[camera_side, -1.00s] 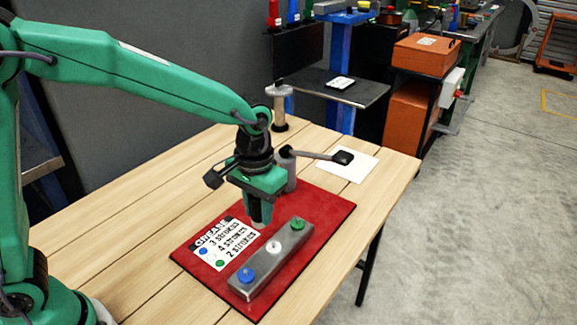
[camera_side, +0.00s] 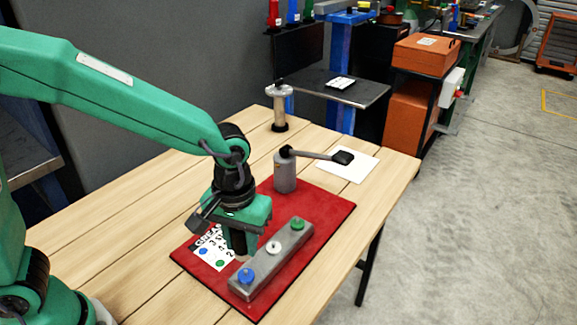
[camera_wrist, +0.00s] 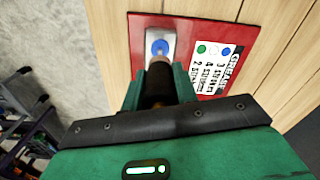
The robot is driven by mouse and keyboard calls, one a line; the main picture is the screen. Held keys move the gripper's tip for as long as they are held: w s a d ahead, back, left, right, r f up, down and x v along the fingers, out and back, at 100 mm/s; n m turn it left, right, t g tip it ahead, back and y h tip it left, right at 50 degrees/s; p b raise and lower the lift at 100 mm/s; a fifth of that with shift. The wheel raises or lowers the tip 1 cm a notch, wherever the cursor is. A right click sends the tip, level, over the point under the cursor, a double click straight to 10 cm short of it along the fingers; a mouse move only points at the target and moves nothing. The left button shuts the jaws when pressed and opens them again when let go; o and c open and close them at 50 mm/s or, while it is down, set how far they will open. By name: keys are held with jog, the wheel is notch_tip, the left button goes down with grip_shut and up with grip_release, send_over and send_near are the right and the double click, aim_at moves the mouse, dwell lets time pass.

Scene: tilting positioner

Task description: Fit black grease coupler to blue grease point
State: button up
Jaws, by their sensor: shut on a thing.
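The blue grease point (camera_side: 246,275) stands at the near end of a grey metal block on a red mat. It also shows in the wrist view (camera_wrist: 159,47), just beyond the coupler's tip. My gripper (camera_side: 239,238) is shut on the black grease coupler (camera_wrist: 158,84), which has a brownish tip and points down. In the side view the fingers mostly hide the coupler. Its tip is above and slightly behind the blue point and looks apart from it. The exact gap is unclear.
The block (camera_side: 262,268) also carries a white point (camera_side: 273,247) and a green point (camera_side: 297,224). A grease card (camera_side: 212,250) lies beside it, partly hidden by my gripper. A grey cylinder with a lever (camera_side: 285,172) stands behind on the mat (camera_side: 335,212). A spool-topped post (camera_side: 279,105) stands farther back.

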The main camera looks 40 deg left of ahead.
aim_at(245, 270)
jog(key=shift+f, duration=2)
jog(key=shift+f, duration=1.15)
jog(key=o, duration=1.1)
jog(key=shift+o, duration=0.2)
jog(key=shift+r, duration=3.9)
jog(key=shift+a+r, duration=0.1)
